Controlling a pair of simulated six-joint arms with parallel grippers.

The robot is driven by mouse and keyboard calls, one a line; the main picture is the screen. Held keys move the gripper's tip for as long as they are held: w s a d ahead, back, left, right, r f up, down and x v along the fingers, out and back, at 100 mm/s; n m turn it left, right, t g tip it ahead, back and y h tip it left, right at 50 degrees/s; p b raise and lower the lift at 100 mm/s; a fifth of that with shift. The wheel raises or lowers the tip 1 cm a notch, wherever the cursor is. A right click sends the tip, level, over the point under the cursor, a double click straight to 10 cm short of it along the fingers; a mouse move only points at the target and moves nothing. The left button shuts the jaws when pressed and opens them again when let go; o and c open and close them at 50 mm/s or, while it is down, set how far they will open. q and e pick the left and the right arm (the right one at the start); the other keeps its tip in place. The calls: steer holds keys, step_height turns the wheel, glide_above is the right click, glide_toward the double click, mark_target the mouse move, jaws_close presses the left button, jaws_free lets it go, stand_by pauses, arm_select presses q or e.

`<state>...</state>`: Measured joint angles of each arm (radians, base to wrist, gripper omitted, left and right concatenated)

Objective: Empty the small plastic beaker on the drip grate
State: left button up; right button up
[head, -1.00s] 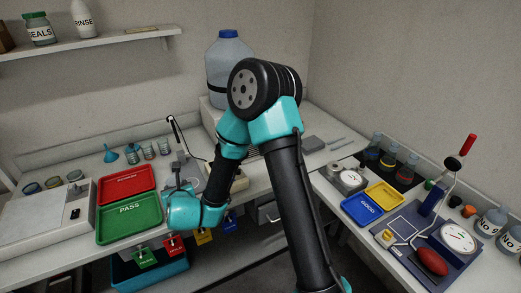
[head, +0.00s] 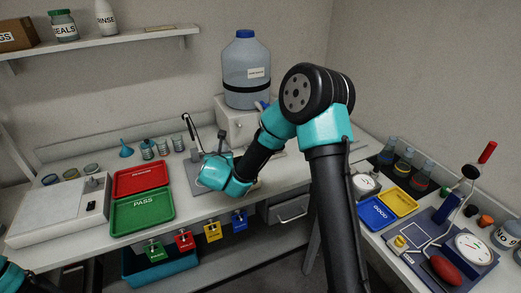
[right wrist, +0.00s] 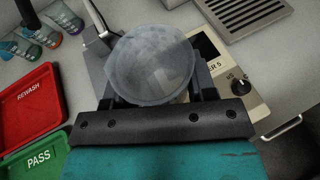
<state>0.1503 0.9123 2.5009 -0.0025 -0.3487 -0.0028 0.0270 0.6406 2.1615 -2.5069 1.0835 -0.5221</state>
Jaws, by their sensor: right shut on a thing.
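The small plastic beaker (right wrist: 150,62) is translucent and greyish. The right wrist view looks down on its round open mouth; its fill is hard to tell. My right gripper (right wrist: 155,90) is shut on it, one dark finger on each side. The drip grate (right wrist: 245,14) is a slotted metal panel at the top right of that view, apart from the beaker. In the head view my right wrist is over the middle of the bench and hides the beaker and most of the grate area. My left gripper is not in view.
A beige device with a knob (right wrist: 239,86) is below and right of the beaker. The red REWASH tray (head: 142,178) and green PASS tray (head: 142,212) lie left. A large water jug (head: 246,75) stands behind. Small graduated cups (head: 162,147) stand at the back left.

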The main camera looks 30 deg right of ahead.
steer(key=w+d+r+m+g+h, duration=0.3)
steer(key=w+d+r+m+g, duration=0.1)
steer(key=w+d, duration=0.4)
steer(key=w+d+r+m+g+h, duration=0.3)
steer(key=w+d+r+m+g, duration=0.1)
steer(key=w+d, duration=0.3)
steer(key=shift+w+d+r+m, duration=0.15)
steer(key=shift+w+d+m, duration=0.35)
steer(key=shift+w, duration=0.7)
steer(key=shift+s+d+r+m+t, duration=0.15)
steer(key=shift+s+r+m+t, duration=0.15)
steer(key=shift+s+m+t, duration=0.3)
steer(key=shift+s+d+r+m+t, duration=0.1)
steer(key=shift+s+r+m+t, duration=0.2)
steer(key=shift+s+m, duration=0.35)
stand_by(1.2)
steer(key=shift+s+d+f+m+t, duration=0.15)
steer(key=shift+s+f+m+t, duration=0.3)
steer(key=shift+m, duration=0.25)
steer(key=shift+s+d+f+m+t, duration=0.15)
steer(key=shift+s+f+m+t, duration=0.25)
steer(key=shift+s+m, duration=0.2)
stand_by(1.5)
